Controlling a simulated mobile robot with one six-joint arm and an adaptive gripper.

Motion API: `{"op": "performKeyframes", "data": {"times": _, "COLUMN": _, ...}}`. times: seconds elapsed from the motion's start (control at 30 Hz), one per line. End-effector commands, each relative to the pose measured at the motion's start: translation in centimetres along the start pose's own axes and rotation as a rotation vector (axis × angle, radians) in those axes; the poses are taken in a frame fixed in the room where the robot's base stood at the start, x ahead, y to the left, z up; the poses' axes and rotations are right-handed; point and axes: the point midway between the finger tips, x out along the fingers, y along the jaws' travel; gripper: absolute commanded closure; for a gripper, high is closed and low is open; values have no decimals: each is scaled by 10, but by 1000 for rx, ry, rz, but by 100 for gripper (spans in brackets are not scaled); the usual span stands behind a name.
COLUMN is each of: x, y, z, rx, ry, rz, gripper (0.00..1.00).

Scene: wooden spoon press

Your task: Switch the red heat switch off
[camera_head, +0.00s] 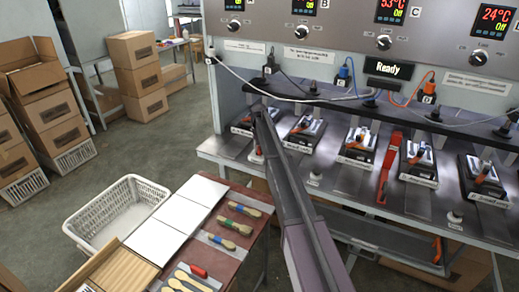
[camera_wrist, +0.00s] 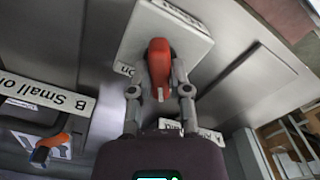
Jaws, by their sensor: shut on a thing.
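The red heat switch (camera_wrist: 159,62) shows in the wrist view as a rounded red-orange lever on a pale square plate (camera_wrist: 190,48). Lettering ending in "on" is partly visible at the plate's lower left edge. My gripper (camera_wrist: 157,75) has one grey finger on each side of the lever and is shut on it. In the head view my arm reaches up to the left end of the workbench, and its far end hides the fingers and most of the switch there.
Several presses with orange handles, one of them (camera_head: 358,146), stand along the bench. A "Ready" sign (camera_head: 388,69) hangs below the temperature displays. The floor behind the basket is clear.

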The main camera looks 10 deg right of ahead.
Motion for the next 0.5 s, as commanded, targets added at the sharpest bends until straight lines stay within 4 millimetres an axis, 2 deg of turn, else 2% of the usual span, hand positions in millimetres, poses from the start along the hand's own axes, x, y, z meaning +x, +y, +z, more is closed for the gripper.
{"op": "performKeyframes", "data": {"times": 0.07, "x": 0, "y": 0, "z": 3, "rx": -1, "ry": -6, "rz": 1, "gripper": 100}}
{"op": "performKeyframes", "data": {"times": 0.1, "x": 0, "y": 0, "z": 3, "rx": 0, "ry": -6, "rz": 1, "gripper": 70}}
{"op": "performKeyframes", "data": {"times": 0.2, "x": 0, "y": 0, "z": 2, "rx": 0, "ry": -5, "rz": 1, "gripper": 41}}
{"op": "performKeyframes", "data": {"times": 0.5, "x": 0, "y": 0, "z": 1, "rx": 1, "ry": -2, "rz": 0, "gripper": 41}}
